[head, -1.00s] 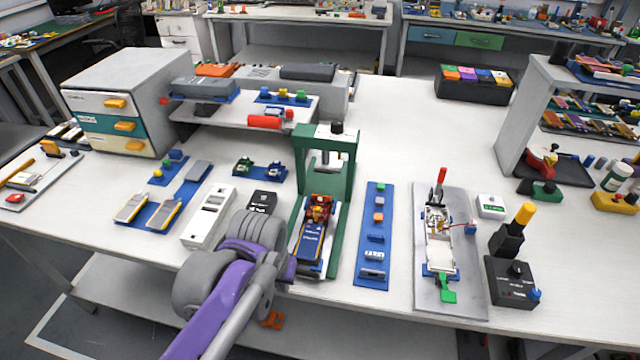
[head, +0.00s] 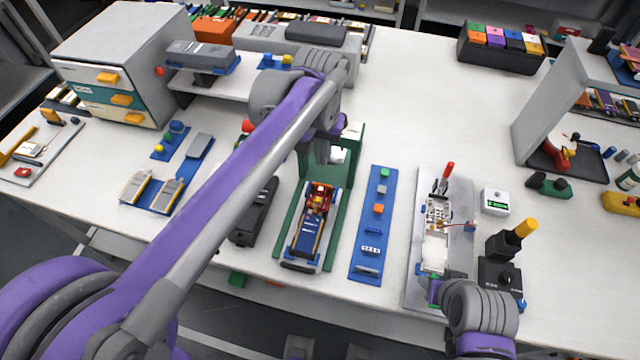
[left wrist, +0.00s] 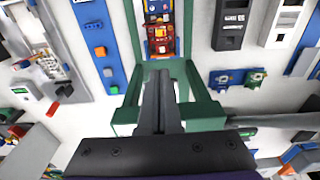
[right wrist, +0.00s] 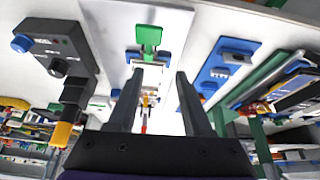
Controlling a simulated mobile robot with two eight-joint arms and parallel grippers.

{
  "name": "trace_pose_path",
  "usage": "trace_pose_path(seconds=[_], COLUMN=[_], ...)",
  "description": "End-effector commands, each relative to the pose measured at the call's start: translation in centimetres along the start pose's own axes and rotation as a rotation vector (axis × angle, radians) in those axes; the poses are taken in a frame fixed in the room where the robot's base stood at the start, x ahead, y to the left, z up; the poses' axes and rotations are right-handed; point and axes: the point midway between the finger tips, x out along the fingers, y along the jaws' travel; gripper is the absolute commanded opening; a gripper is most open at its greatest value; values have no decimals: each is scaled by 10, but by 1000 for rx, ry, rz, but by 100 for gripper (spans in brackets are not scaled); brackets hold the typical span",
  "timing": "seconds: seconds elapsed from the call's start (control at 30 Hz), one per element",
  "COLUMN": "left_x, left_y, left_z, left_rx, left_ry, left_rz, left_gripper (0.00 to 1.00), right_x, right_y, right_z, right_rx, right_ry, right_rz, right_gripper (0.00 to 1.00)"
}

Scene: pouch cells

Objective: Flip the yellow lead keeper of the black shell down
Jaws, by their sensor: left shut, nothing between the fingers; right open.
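A black housing (head: 255,212), partly hidden by my left arm, lies beside the green press stand (head: 293,220); the left wrist view also shows it (left wrist: 231,22). I cannot make out a yellow keeper on it. In the stand lies a dark unit (head: 309,238) with a red and yellow end, also in the left wrist view (left wrist: 160,28). My left gripper (head: 325,158) is shut and empty, over the stand's far end; its fingers point towards the unit (left wrist: 160,75). My right gripper (right wrist: 158,75) is open near a green lever (right wrist: 149,37) on the grey fixture plate.
A blue strip (head: 366,245) with small parts lies between the stand and the grey fixture plate (head: 412,260). A black box with a yellow-tipped handle (head: 524,227) stands right of the plate. A drawer cabinet (head: 130,60) is at the back left.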

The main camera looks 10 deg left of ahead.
Motion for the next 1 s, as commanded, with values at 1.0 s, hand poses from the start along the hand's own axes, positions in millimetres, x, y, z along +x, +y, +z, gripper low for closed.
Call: trace_pose_path(seconds=[1.0], left_x=[106], left_y=[0], left_z=[26], left_rx=[0], left_ry=[1], left_rz=[0], left_gripper=[0], right_x=[4], right_y=[0], right_z=[3], right_rx=[0], right_ry=[-2], right_rz=[0], right_gripper=[50])
